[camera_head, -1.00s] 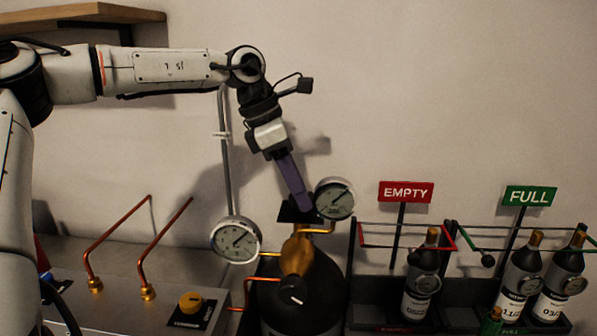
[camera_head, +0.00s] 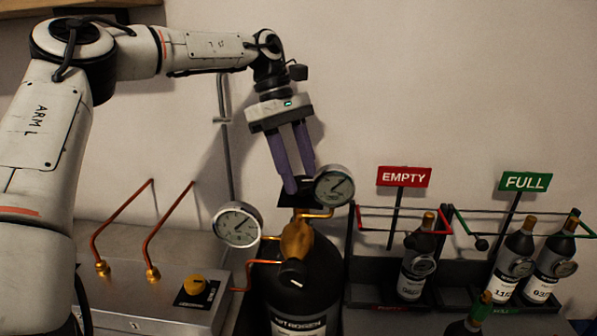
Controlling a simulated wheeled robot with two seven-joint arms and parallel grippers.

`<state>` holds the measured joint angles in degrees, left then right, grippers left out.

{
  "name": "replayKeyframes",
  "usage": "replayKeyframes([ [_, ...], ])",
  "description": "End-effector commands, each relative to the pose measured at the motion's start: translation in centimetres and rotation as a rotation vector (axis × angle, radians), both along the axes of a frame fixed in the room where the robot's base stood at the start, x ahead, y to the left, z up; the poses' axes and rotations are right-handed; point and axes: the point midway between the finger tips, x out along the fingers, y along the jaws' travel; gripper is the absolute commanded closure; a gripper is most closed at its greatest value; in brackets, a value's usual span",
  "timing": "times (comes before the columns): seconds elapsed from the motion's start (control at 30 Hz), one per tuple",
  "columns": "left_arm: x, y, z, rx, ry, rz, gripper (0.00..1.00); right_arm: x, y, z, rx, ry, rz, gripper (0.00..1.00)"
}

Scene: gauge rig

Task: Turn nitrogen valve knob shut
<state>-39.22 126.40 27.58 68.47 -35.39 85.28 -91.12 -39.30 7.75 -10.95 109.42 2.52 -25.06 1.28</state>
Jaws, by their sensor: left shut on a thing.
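A dark cylinder (camera_head: 318,262) labelled NITROGEN stands at the lower middle with a brass valve body (camera_head: 297,241) on top. A dark knob (camera_head: 294,193) sits above the brass, between two round gauges. My left gripper (camera_head: 305,186) comes down from above with its two purple fingers at that knob and is shut on it. The fingertips partly hide the knob. A black round part with a white mark (camera_head: 292,273) is on the front of the brass body, apart from the fingers. My right gripper is not in view.
The right gauge (camera_head: 334,185) is close beside my left fingers; the left gauge (camera_head: 238,225) is lower. Copper pipes (camera_head: 165,225) rise from a metal box with a yellow knob (camera_head: 194,285). Racks with small bottles stand right under EMPTY (camera_head: 404,177) and FULL (camera_head: 526,181) signs.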

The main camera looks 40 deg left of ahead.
Motion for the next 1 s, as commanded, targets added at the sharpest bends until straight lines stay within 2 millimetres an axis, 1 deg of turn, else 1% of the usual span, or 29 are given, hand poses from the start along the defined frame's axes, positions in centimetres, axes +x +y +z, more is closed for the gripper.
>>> replayKeyframes([
  [0.13,0.08,0.03,-0.03,0.002,0.001,-0.074,0.82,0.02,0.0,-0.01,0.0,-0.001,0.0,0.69],
  [0.33,0.12,0.05,-0.03,0.003,0.0,-0.134,0.82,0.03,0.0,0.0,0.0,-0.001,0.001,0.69],
  [0.87,0.13,0.07,0.0,0.003,-0.002,-0.156,0.82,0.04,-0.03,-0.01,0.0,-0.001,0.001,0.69],
  [0.9,0.13,0.06,0.01,0.003,-0.002,-0.156,0.55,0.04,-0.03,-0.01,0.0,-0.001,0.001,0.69],
  [1.0,0.13,0.05,0.0,0.003,-0.002,-0.155,0.41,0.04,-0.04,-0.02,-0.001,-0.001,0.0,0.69],
])
